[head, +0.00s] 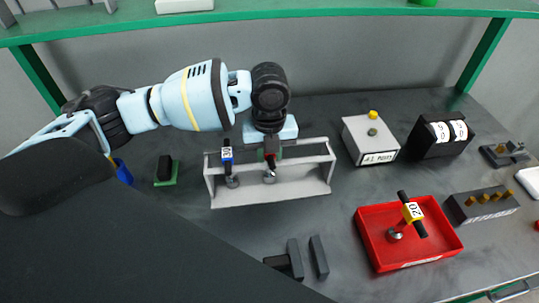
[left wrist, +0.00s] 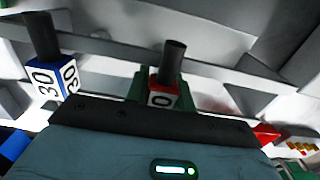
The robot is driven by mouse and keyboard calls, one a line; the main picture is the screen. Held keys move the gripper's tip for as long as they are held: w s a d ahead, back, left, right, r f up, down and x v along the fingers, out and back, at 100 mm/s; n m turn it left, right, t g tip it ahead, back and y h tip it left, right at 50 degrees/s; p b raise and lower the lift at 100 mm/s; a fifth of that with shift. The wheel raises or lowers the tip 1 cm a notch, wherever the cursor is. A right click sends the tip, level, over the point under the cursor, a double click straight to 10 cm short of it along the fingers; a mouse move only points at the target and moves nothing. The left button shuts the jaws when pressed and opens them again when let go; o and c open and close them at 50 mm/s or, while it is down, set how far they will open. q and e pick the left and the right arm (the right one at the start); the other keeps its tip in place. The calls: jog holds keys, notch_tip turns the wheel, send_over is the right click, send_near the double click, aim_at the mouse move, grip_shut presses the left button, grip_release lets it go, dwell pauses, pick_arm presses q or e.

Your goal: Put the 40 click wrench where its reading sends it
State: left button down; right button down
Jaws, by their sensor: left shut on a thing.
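A wrench with a red collar (head: 271,148) stands in the grey rack (head: 290,190), its metal head low in the rack. In the left wrist view its red collar (left wrist: 162,95) shows a "0"; any digit before it is hidden, so I cannot read the full number. My left gripper (head: 271,139) comes down over the rack and is shut on this wrench near its collar. A wrench with a blue collar marked 30 (head: 227,155) stands beside it on the left. My right gripper is not in view.
A red tray (head: 372,235) holds a yellow-collared wrench marked 20 (head: 412,212). A white box with a yellow knob (head: 365,135) and a black unit with two white number drums (head: 440,137) stand behind it. A dark block with brass pegs (head: 482,205) is at the right.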

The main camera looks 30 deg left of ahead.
pick_arm(q)
jog(key=c, duration=1.2)
grip_release()
jog(key=shift+f, duration=0.15)
notch_tip(320, 180, up, 12)
jog(key=shift+r+p, duration=0.2)
jog(key=shift+p, duration=0.2)
